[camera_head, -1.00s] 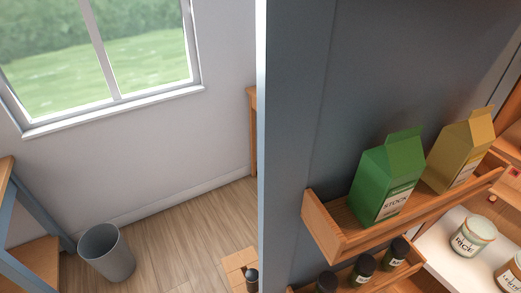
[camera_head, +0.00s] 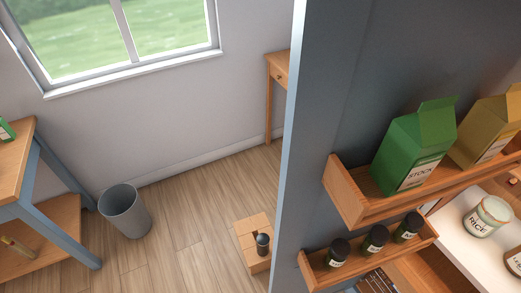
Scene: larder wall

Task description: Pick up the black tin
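I cannot make out a thing that is surely the black tin. A dark flat item with pale marks (camera_head: 376,283) shows partly at the bottom edge, below the lower door rack. A small dark rounded object (camera_head: 262,244) stands on a cardboard-coloured box (camera_head: 247,229) on the floor; I cannot tell what it is. Neither of my grippers is in view.
A blue-grey panel (camera_head: 335,90) carries an upper wooden rack (camera_head: 348,192) with a green stock carton (camera_head: 413,150) and a yellow carton (camera_head: 487,130). A lower rack (camera_head: 318,275) holds dark-lidded jars (camera_head: 375,240). A rice jar (camera_head: 487,217) stands right. A bin (camera_head: 125,212) stands on open floor.

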